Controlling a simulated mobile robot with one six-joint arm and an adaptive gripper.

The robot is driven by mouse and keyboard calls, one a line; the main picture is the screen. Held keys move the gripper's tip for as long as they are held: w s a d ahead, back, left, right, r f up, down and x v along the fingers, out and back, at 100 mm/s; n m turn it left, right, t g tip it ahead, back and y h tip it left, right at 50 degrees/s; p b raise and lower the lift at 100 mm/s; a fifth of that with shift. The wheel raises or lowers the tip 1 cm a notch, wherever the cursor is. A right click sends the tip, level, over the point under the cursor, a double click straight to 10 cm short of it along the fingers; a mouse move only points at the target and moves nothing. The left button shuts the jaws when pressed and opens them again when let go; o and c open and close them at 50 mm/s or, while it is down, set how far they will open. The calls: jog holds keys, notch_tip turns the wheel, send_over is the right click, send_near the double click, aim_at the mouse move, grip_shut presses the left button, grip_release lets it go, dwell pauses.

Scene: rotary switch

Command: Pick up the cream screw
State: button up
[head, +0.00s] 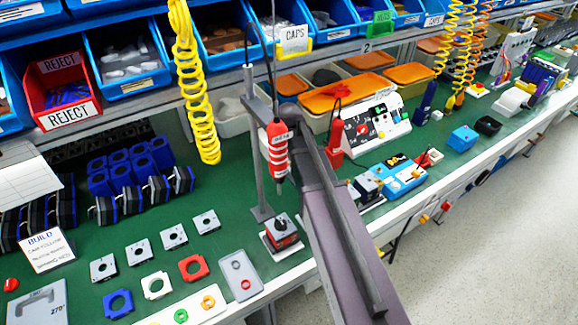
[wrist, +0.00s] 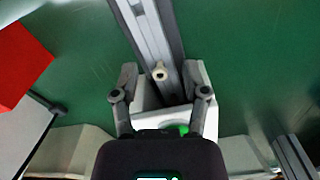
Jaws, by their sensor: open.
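A small cream screw (wrist: 159,73) shows in the wrist view, with a round head and a dark centre. It appears against a grey grooved metal profile (wrist: 148,35). My gripper (wrist: 160,86) is open, with one finger on each side of the screw in the picture. No contact between fingers and screw shows, and I cannot tell the height gap. I cannot make out the screw in the head view, where my arm crosses the bench and hides part of it.
A white block or holder (wrist: 205,78) lies around the profile's near end. A red object (wrist: 18,55) is at the left. In the head view, a red hanging screwdriver (head: 277,150) and a grey stand (head: 258,160) are close left of my arm.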

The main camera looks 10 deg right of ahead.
dwell(0.4)
grip_shut()
jog(key=shift+r, duration=0.15)
notch_tip(320, 180, up, 3)
jog(key=p, duration=0.3)
jog(key=shift+f, duration=0.2)
jog(key=s+d, duration=0.1)
jog(key=s, duration=0.4)
jog(key=s+d+r+p, duration=0.1)
jog(key=s+d, duration=0.1)
jog(key=s, duration=0.3)
jog(key=s+d+r+p, duration=0.1)
jog(key=s+d, duration=0.1)
jog(key=s, duration=0.3)
jog(key=shift+s, duration=0.15)
jog(key=shift+r, duration=0.2)
jog(key=shift+r+p, duration=1.35)
jog(key=shift+p, duration=0.2)
